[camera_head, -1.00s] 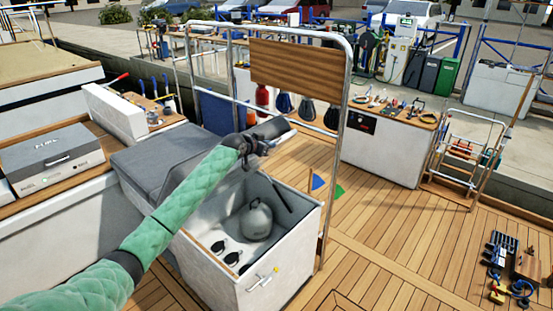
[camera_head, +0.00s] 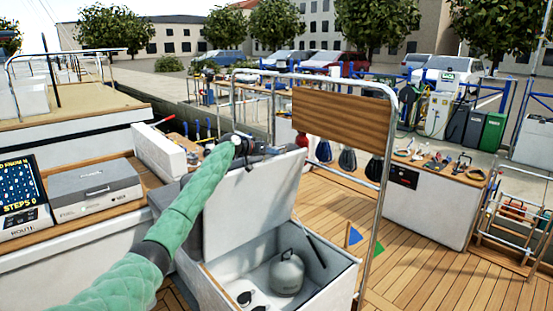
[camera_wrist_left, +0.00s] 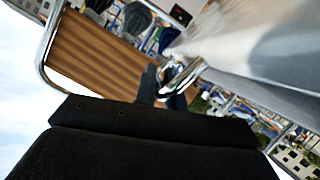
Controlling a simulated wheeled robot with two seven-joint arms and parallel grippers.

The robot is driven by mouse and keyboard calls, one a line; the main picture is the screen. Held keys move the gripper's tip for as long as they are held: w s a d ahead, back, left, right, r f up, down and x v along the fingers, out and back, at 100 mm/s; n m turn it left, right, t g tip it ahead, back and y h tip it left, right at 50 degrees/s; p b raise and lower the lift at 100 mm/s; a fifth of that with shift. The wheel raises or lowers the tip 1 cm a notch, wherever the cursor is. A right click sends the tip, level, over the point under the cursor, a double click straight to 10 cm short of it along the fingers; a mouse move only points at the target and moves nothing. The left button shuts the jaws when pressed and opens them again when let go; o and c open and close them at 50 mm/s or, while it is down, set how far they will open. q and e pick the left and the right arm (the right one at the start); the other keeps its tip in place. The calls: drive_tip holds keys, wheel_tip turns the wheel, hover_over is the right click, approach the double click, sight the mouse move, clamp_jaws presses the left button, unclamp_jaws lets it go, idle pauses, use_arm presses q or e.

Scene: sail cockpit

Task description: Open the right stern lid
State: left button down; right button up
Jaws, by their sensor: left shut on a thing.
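The stern lid (camera_head: 250,203) stands raised, with its white underside facing the open locker and a grey top behind it. My left gripper (camera_head: 262,149) is at the lid's upper edge, shut on a small metal part there. In the left wrist view the gripper fingers (camera_wrist_left: 165,85) are beside this shiny metal latch (camera_wrist_left: 182,76), with the pale lid (camera_wrist_left: 262,50) to the right. The locker (camera_head: 318,296) below is open. It holds a grey round tank (camera_head: 287,272) and small dark items. My right gripper is out of view.
A metal rail (camera_head: 385,170) with a wooden panel (camera_head: 343,128) stands just right of the lid. A grey case (camera_head: 95,190) and a screen (camera_head: 20,205) sit on the left bench. The deck (camera_head: 425,270) to the right is largely clear.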

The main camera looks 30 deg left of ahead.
use_arm(q)
drive_tip(key=shift+f, duration=0.1)
drive_tip(key=c, duration=1.5)
unclamp_jaws()
drive_tip(key=shift+a, duration=0.1)
